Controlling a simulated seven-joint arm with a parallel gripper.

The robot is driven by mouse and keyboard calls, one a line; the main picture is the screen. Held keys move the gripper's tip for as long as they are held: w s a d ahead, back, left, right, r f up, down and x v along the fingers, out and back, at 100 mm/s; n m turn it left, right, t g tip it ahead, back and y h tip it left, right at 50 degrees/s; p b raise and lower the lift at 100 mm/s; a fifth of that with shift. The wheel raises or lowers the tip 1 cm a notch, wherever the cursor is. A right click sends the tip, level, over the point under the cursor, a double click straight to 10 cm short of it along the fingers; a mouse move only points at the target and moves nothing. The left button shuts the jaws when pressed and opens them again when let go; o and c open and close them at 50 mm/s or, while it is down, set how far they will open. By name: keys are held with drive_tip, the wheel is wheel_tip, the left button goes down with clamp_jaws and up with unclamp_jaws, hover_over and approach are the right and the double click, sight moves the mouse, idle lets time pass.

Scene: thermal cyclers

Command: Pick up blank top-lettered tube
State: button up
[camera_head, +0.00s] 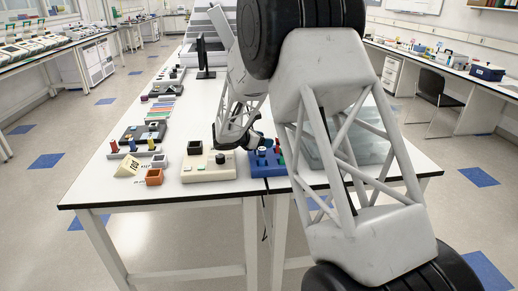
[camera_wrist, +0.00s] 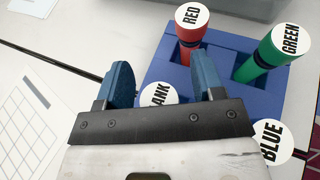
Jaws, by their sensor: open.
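The blank tube (camera_wrist: 158,94) shows in the wrist view as a white round top with "ANK" readable; the rest of its lettering and its body are hidden behind my gripper. It sits at the blue rack (camera_wrist: 232,97), which also shows in the head view (camera_head: 247,171). My gripper (camera_wrist: 165,75) is open, with its two blue fingers apart. The blank top appears between the fingers, nearer the left one; I cannot tell the height between them. In the head view my gripper (camera_head: 258,142) is over the rack, mostly hidden by my arm.
A red tube (camera_wrist: 187,32) and a green tube (camera_wrist: 271,57) stand in the rack beyond the fingers. A tube with a "BLUE" top (camera_wrist: 277,142) is close by my gripper's right side. In the head view a beige device (camera_head: 208,167) stands left of the rack.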

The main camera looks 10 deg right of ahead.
idle(0.4)
drive_tip(key=c, duration=1)
wheel_tip(320, 180, up, 10)
idle(0.3)
idle(0.4)
